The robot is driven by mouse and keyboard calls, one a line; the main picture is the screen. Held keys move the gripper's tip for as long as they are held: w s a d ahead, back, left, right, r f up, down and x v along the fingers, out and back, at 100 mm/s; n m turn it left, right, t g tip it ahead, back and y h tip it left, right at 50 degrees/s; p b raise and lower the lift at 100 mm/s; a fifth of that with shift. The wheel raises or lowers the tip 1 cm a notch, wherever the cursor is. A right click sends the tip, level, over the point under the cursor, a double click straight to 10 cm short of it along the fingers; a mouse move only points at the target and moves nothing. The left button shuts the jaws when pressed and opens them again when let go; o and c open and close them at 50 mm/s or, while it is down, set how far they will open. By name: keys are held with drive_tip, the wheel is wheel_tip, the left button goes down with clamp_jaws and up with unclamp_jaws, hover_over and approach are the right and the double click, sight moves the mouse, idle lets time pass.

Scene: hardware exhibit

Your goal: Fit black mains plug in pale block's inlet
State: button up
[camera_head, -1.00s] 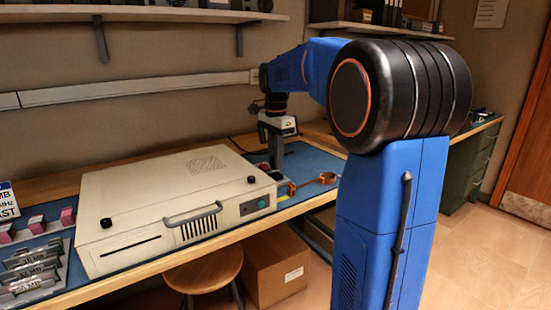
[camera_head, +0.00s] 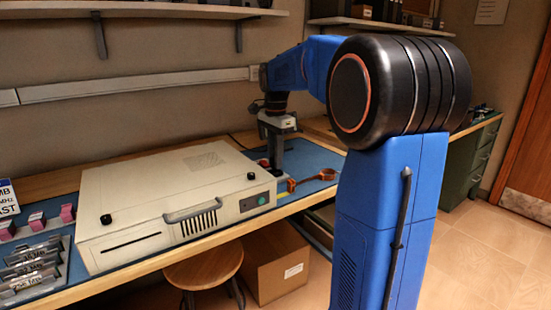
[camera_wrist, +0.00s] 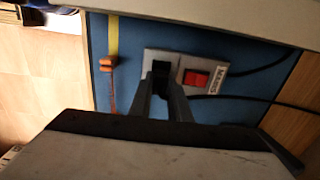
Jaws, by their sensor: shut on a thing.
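The pale block (camera_wrist: 176,54) lies on the blue mat in the wrist view, with a red rocker switch (camera_wrist: 196,77) and a label reading "MAINS". My gripper (camera_wrist: 160,78) is shut on the black mains plug (camera_wrist: 160,70), directly over the block's left part. The inlet is hidden behind the plug and fingertips, so I cannot tell whether the plug is in it or just above it. In the head view my gripper (camera_head: 276,162) points down at the mat beyond the pale case, and the plug cannot be made out there.
A large cream case (camera_head: 180,190) lies left of my gripper. An orange-brown strap (camera_head: 315,179) lies on the mat to the right; its orange part (camera_wrist: 107,63) shows left of the block in the wrist view. Black cables (camera_wrist: 255,68) run right from the block area.

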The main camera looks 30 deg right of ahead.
drive_tip(key=shift+f, duration=0.85)
idle(0.8)
drive_tip(key=o, duration=0.9)
drive_tip(key=o, duration=0.3)
drive_tip(key=shift+r, duration=0.75)
idle(0.6)
drive_tip(key=shift+r, duration=2.85)
